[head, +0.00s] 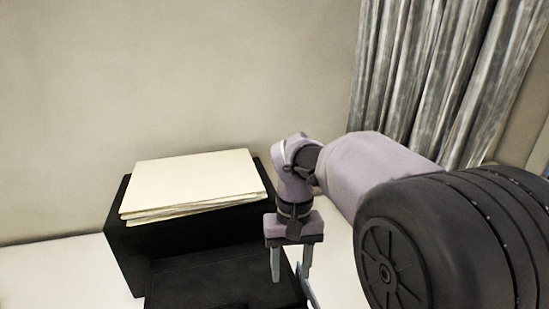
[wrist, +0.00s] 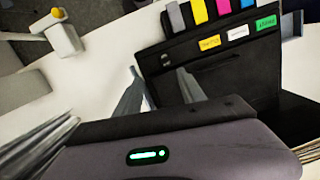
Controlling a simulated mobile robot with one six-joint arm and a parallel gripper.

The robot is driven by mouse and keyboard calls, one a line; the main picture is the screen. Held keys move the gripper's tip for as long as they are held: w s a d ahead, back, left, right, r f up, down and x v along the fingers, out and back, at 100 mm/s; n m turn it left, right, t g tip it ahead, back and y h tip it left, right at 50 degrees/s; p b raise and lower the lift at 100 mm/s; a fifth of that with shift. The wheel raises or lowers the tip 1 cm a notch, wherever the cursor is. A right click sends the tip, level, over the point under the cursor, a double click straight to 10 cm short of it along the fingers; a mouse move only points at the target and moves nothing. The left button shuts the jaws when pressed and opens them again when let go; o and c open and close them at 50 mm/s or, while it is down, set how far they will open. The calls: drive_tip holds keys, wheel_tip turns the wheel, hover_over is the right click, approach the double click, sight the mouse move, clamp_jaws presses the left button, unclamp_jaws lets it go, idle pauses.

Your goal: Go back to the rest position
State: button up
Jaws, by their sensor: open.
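My gripper (head: 290,262) hangs pointing down at the right front of a black box-like holder (head: 125,250) in the head view. Its two grey fingers are spread apart, and I see nothing between them. In the wrist view the fingers of my gripper (wrist: 160,88) also stand apart, with the black holder (wrist: 215,72) behind them. I cannot tell whether the fingers touch the holder.
A stack of cream sheets (head: 195,183) lies on the holder. The white table (head: 60,275) is bare at left. Coloured tabs (wrist: 222,8) and labels (wrist: 238,33) show on the holder. A grey curtain (head: 430,70) hangs behind at right.

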drive_tip(key=s+d+f+m+t+y+b, duration=0.1)
drive_tip(key=s+d+f+m+t+b, duration=0.2)
drive_tip(key=s+f+b, duration=0.6)
drive_tip(key=s+d+f+m+t+b, duration=0.3)
drive_tip(key=s+f+b, duration=0.6)
drive_tip(key=f+b, duration=0.5)
drive_tip(key=shift+s+d+t+y, duration=0.25)
drive_tip(key=shift+d+t+y, duration=0.15)
drive_tip(key=shift+t, duration=0.3)
drive_tip(key=shift+b, duration=0.3)
drive_tip(key=shift+c, duration=0.5)
